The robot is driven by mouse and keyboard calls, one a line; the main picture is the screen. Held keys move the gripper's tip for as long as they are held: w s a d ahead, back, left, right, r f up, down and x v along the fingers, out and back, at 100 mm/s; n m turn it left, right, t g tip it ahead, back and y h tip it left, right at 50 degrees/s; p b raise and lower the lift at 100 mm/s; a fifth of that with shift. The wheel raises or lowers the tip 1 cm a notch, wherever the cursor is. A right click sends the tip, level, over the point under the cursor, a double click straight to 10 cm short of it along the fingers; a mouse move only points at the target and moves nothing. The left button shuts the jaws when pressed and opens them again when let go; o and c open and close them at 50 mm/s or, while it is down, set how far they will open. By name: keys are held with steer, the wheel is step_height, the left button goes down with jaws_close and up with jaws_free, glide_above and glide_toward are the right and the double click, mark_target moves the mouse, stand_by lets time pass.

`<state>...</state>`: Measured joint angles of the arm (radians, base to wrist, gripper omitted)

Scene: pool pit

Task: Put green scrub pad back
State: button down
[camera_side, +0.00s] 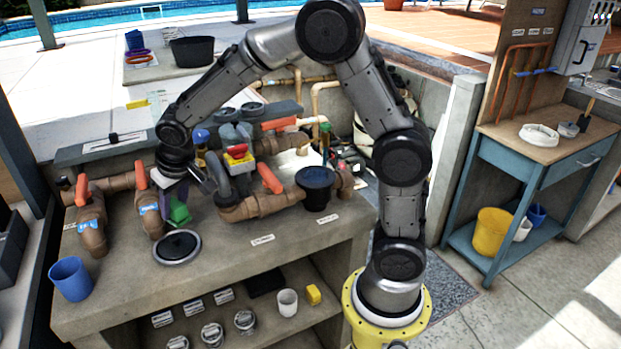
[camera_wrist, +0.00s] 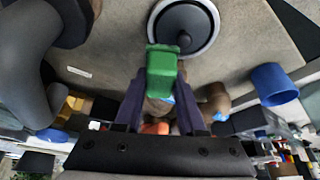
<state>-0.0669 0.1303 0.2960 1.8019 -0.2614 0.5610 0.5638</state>
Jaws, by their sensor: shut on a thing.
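The green scrub pad (camera_side: 180,212) is held between the fingers of my gripper (camera_side: 174,196), above the concrete counter near the brown pipes. In the wrist view the green scrub pad (camera_wrist: 161,72) sits at the fingertips of my gripper (camera_wrist: 158,100), shut on it. A round black lid with a pale rim (camera_side: 177,247) lies on the counter just in front of and below the pad. It also shows in the wrist view (camera_wrist: 205,25), beyond the pad. I cannot tell the exact height of the pad over the counter.
Brown pipes with orange handles (camera_side: 92,225) stand left of and behind my gripper. A blue cup (camera_side: 70,279) stands at the counter's left front. A black round basket (camera_side: 315,185) is at right. The shelf below holds jars, a white cup (camera_side: 287,302) and a yellow block (camera_side: 313,294).

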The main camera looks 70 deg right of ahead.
mark_target(173, 203)
step_height(173, 203, up, 16)
steer(key=s+d+m, duration=0.2)
steer(key=s+d, duration=0.2)
steer(key=d, duration=0.6)
steer(key=s+d+f+m+g+h, duration=0.15)
steer(key=s+d+m, duration=0.25)
steer(key=s+d, duration=0.9)
steer(key=shift+t, duration=0.25)
steer(key=f, duration=0.5)
steer(key=w+f, duration=0.1)
steer(key=f, duration=0.9)
steer(key=shift+w+d+f, duration=0.1)
steer(key=shift+w+d, duration=0.2)
steer(key=shift+w, duration=0.05)
steer(key=shift+h, duration=0.25)
steer(key=shift+f, duration=2.45)
steer(key=shift+f, duration=0.1)
steer(key=c, duration=0.5)
jaws_free()
